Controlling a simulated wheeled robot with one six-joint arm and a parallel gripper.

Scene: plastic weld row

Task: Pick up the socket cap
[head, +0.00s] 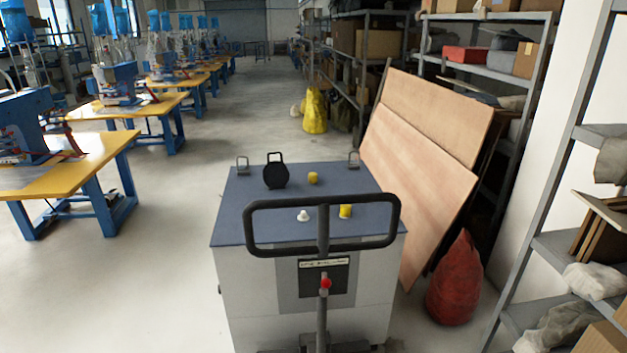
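A cart with a blue-grey top (237,207) stands in front of me. Several small things are on it: a black round piece with a loop handle (275,172) standing at the back left, a small yellow cylinder (313,178) right of it, a small white knobbed piece (303,216) near the front, and a yellow piece with a pale top (345,211) at the front right. I cannot tell for sure which is the socket cap; the small white and yellow pieces look most cap-like. My gripper is not in view.
A black loop handle (256,203) with a red button rises before the cart's front edge. Wooden boards (420,150) and a red sack (455,280) stand at the right by shelves. Yellow-topped machine tables (70,165) line the left; the aisle floor between is clear.

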